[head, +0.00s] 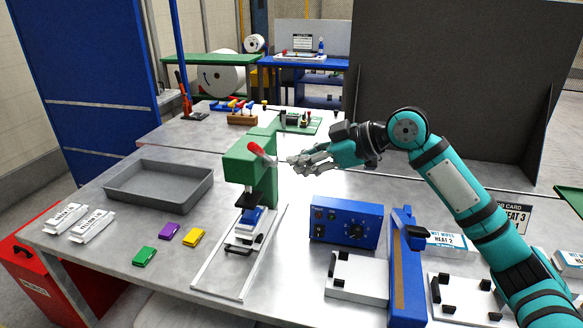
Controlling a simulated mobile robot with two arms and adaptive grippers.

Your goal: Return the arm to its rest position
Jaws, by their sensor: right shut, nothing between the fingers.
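My right arm, teal with black bands, comes in from the right side of the head view and reaches left across the table. Its grey gripper (294,162) is shut and empty, pointing left. The fingertips are just right of a green press (245,170) that stands on the table. A lever with a red handle (256,148) is at the top of the press, tilted; a small gap seems to separate it from the fingertips. Under the press ram, a blue piece (249,217) sits on a slide with rails. My left gripper is not in view.
A blue control box (346,223) and a tall blue fixture (405,270) stand right of the press. A dark panel (455,90) rises behind my arm.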

